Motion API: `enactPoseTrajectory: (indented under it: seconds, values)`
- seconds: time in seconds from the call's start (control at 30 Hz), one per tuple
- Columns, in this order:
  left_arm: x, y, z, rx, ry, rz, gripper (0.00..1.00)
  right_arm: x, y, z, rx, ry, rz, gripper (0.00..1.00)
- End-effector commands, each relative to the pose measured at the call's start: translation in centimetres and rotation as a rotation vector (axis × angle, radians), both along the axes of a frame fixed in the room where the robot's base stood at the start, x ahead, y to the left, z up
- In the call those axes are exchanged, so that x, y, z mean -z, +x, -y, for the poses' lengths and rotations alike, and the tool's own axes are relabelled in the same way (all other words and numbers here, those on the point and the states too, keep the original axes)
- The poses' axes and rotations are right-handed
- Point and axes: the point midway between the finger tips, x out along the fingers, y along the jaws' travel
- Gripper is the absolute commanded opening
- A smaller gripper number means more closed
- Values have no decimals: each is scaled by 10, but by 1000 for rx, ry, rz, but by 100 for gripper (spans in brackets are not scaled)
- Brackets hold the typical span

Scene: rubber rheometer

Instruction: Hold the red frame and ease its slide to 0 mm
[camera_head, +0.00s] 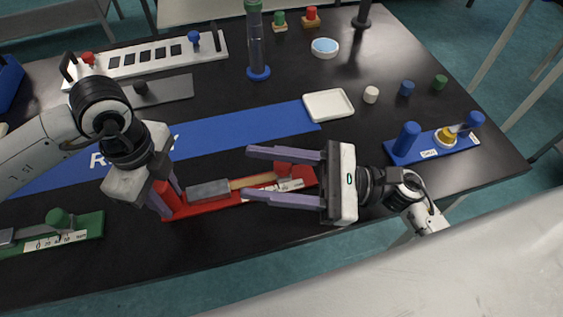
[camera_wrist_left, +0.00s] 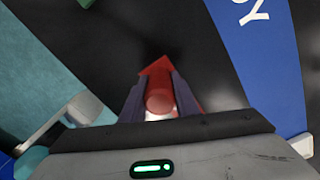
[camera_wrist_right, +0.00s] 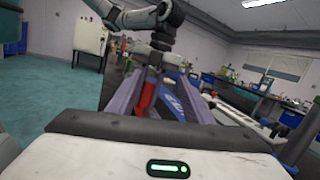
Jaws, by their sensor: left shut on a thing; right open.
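The red frame (camera_head: 243,198) lies on the black table, with a grey block (camera_head: 208,190), a pale wooden rod (camera_head: 252,181), a red knob (camera_head: 283,168) and a white scale (camera_head: 291,185). The scale reading is too small to tell. My left gripper (camera_head: 163,196) is shut on the red post at the frame's left end; the post (camera_wrist_left: 158,98) also shows between its fingers in the left wrist view. My right gripper (camera_head: 246,174) is open, its fingers on either side of the frame's right part. A red piece (camera_wrist_right: 147,97) shows between them in the right wrist view.
A blue mat (camera_head: 245,125) and a white tray (camera_head: 328,105) lie behind the frame. A green gauge (camera_head: 85,228) is at the left, and a blue gauge (camera_head: 432,148) at the right. The table's front edge is close to the frame.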

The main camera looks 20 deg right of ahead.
Motion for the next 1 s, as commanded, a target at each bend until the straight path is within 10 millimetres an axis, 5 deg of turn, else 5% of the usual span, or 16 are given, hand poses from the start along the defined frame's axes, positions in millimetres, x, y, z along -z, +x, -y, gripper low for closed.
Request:
enactPoseTrajectory:
  seconds: [0.2, 0.47, 0.67, 1.0]
  values:
    - [-1, 0, 0, 0, -2, 1, 0, 53, -11, 76, 282, -16, -147, 46]
    - [-1, 0, 0, 0, -2, 1, 0, 83, -27, 126, 444, -63, -224, 46]
    - [-1, 0, 0, 0, -2, 1, 0, 85, -17, 120, 459, -66, -229, 46]
    - [-1, 0, 0, 0, -2, 1, 0, 85, 32, 74, 458, -67, -228, 46]
